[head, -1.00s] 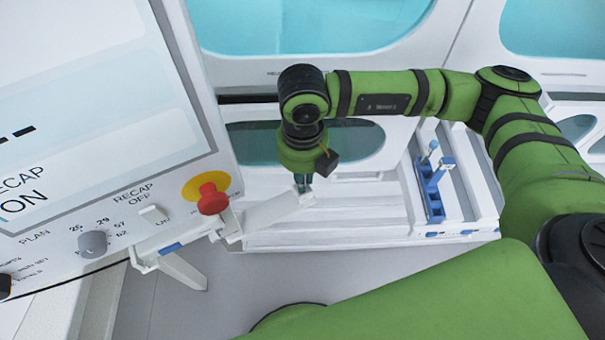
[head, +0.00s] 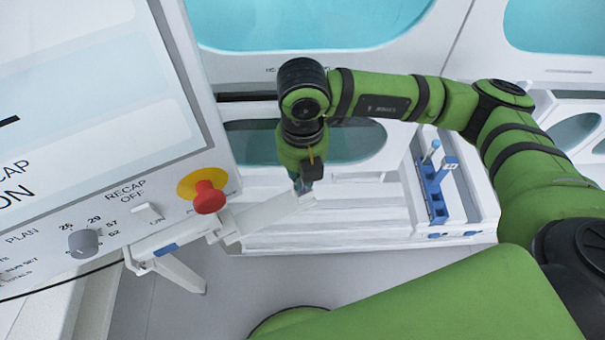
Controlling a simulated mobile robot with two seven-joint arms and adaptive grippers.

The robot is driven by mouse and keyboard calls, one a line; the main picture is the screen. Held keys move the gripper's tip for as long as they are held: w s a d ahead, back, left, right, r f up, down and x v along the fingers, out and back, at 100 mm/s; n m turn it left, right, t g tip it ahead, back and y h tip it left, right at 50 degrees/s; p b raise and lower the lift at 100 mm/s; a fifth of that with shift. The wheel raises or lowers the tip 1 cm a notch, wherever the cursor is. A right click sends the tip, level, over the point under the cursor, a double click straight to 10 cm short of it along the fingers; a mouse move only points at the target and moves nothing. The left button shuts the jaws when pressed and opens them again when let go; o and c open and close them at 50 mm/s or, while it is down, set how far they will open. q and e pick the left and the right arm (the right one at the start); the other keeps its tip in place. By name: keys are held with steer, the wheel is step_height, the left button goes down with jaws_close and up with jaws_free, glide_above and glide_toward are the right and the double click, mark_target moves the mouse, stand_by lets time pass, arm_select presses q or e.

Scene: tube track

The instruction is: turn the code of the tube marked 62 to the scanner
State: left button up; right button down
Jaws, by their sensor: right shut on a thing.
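My right gripper (head: 303,186) points down at the end of the green arm, above the inner end of a white sloping chute (head: 262,217). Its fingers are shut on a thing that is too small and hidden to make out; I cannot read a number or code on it. A blue rack (head: 437,205) stands to the right, holding a blue-capped tube (head: 434,146) and a piece with a white face (head: 450,163) whose marking is not legible. I cannot pick out the scanner for certain. My left gripper is out of view.
A white control panel fills the left, with a red stop button (head: 209,197) on a yellow ring and a grey knob (head: 84,242) ringed by numbers. The rack stands in a white bay (head: 478,190). Open grey floor (head: 225,290) shows below the chute.

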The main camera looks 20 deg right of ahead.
steer(key=shift+m, duration=1.7)
steer(key=shift+m, duration=0.9)
steer(key=shift+f+b, duration=0.2)
steer(key=shift+b, duration=0.3)
steer(key=c, duration=1.2)
jaws_free()
